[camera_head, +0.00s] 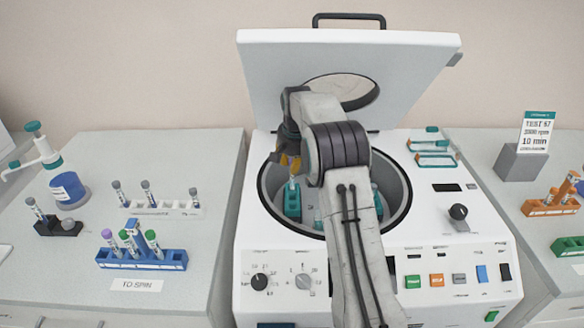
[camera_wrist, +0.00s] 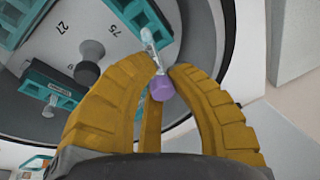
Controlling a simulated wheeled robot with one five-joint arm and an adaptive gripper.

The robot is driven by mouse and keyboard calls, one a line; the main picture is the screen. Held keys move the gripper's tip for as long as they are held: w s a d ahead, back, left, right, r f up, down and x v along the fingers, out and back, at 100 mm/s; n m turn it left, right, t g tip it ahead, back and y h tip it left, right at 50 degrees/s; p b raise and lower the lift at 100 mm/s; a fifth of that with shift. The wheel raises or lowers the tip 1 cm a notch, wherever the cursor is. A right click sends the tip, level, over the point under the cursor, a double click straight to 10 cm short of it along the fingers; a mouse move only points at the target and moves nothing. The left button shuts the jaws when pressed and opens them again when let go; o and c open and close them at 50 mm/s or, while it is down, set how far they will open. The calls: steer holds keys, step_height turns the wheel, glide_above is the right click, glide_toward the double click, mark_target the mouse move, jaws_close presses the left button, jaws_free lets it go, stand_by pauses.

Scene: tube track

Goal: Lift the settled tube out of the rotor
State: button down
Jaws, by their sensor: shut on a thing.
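In the wrist view a tube with a purple cap (camera_wrist: 161,88) sits between the yellow fingers of my gripper (camera_wrist: 160,78), which is shut on it. The tube's clear lower end points toward a teal bucket (camera_wrist: 138,14) of the rotor; I cannot tell whether it is still inside. In the head view my gripper (camera_head: 290,158) is over the left part of the open centrifuge bowl, above a teal bucket (camera_head: 292,204). A pale tube shape shows under the fingers, its cap hidden. The rotor (camera_wrist: 95,35) is grey, with numbers on it, partly hidden by my arm in the head view.
The centrifuge lid (camera_head: 400,75) stands open behind my arm. A second teal bucket (camera_wrist: 55,90) and a central knob (camera_wrist: 87,73) are close in the wrist view. A blue rack (camera_head: 172,260) with several tubes and a white rack (camera_head: 165,209) stand on the left bench.

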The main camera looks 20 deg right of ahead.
steer(key=shift+r, duration=0.1)
steer(key=shift+r+p, duration=2.3)
steer(key=shift+r, duration=0.05)
steer(key=shift+s+f, duration=0.1)
